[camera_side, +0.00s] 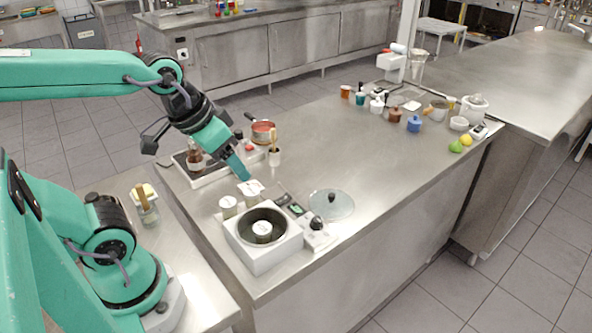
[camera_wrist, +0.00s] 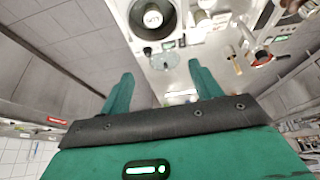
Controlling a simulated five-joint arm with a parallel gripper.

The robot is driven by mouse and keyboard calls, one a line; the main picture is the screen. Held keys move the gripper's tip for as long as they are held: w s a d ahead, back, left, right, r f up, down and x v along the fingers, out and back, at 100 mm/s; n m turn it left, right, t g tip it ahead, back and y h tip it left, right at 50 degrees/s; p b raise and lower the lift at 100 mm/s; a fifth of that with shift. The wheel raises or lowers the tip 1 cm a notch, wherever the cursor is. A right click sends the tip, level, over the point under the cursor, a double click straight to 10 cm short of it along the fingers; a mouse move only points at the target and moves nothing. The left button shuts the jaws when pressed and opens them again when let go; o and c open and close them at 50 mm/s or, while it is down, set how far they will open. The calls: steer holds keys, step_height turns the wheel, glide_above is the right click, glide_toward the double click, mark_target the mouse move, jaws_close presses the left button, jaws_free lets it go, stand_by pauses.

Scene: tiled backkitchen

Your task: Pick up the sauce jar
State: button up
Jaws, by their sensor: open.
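Several small pale-lidded jars show, and I cannot tell for certain which is the sauce jar. One jar (camera_side: 263,229) stands inside the dark round pot (camera_side: 246,219) on a white square unit; its round top (camera_wrist: 152,18) shows at the top of the wrist view. Two more jars stand beside the unit, a left one (camera_side: 228,206) and a right one (camera_side: 250,187). My gripper (camera_side: 241,176) hangs tilted down above the counter, behind these jars and apart from them. In the wrist view my gripper (camera_wrist: 163,82) has its fingers spread, with nothing between them.
A glass lid (camera_side: 331,204) lies right of the pot. A tray (camera_side: 207,177) with a brown bottle (camera_side: 195,158), a red pan (camera_side: 263,132) and a utensil cup (camera_side: 274,157) are near my gripper. Pots and cups crowd the far right. The counter's middle is clear.

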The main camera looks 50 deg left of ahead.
mark_target(262, 228)
steer(key=w+f+g, duration=0.1)
steer(key=f, duration=0.3)
steer(key=w+f+n+g, duration=0.1)
steer(key=w+f+g, duration=0.1)
steer(key=f, duration=0.2)
steer(key=w+d+f+g, duration=0.1)
steer(key=f, duration=0.3)
steer(key=shift+w+f, duration=0.1)
steer(key=shift+w, duration=0.3)
steer(key=shift+w+f+n+g, duration=0.1)
steer(key=shift+f+n+g, duration=0.25)
steer(key=shift+f, duration=0.35)
steer(key=shift+f, duration=1.3)
steer(key=shift+w+f, duration=0.1)
steer(key=shift+f, duration=2.5)
steer(key=c, duration=1.1)
